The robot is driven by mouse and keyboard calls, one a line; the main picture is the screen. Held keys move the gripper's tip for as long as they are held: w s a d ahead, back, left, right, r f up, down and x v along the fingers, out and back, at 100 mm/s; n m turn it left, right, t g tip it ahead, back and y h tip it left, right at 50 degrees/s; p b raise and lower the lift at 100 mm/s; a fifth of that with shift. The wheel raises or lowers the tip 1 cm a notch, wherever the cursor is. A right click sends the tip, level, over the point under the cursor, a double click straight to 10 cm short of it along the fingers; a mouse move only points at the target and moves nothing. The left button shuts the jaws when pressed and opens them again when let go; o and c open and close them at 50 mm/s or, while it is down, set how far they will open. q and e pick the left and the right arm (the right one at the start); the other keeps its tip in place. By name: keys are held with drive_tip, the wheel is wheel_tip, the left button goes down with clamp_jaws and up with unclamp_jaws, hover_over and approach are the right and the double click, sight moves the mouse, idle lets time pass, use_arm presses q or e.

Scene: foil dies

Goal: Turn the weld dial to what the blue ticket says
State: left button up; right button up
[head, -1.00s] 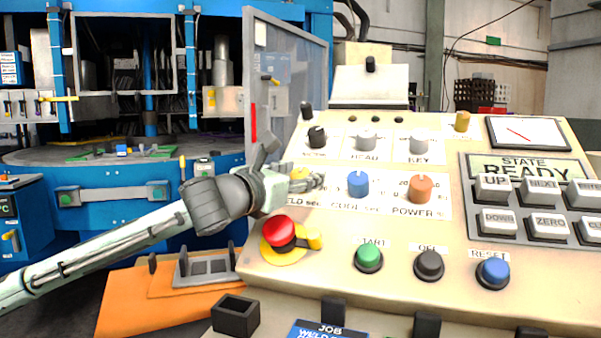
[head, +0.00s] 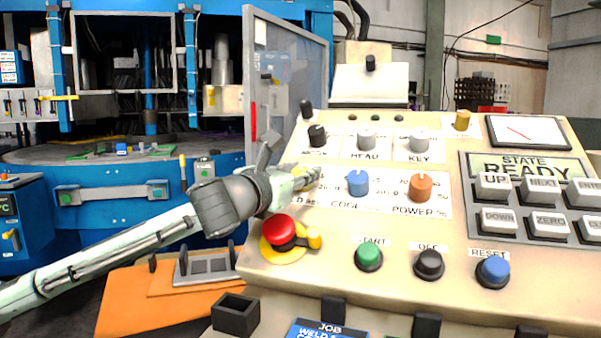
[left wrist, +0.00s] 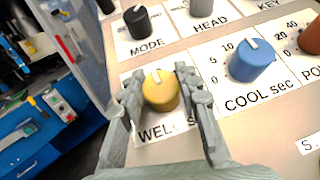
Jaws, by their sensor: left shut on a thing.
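The yellow weld dial (left wrist: 160,92) sits on the sloped panel, labelled WELL or WELD in the left wrist view, partly covered. Its white pointer line tilts slightly left of straight up in that view. My left gripper (left wrist: 162,95) is shut on it, one finger on each side. In the head view the left gripper (head: 305,180) reaches the dial from the left and mostly hides it. The scale around the dial is largely hidden by the fingers. My right gripper is not in view.
The blue cool dial (left wrist: 250,62) stands close right of the weld dial, and the black mode knob (left wrist: 137,22) is just above. The red emergency button (head: 279,230) lies below my left wrist. The orange power dial (head: 420,187) and display (head: 525,167) reading READY are farther right.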

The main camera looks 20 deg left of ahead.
use_arm(q)
drive_tip(key=n+y, duration=0.5)
drive_tip(key=shift+d, duration=0.15)
drive_tip(key=shift+n+g+y, duration=0.8)
drive_tip(key=shift+n+y, duration=1.6)
drive_tip(key=shift+n, duration=0.4)
drive_tip(key=shift+g, duration=0.3)
drive_tip(key=shift+a, duration=0.2)
drive_tip(key=o, duration=1.2)
drive_tip(key=shift+v, duration=3.75)
drive_tip(key=shift+f, duration=0.15)
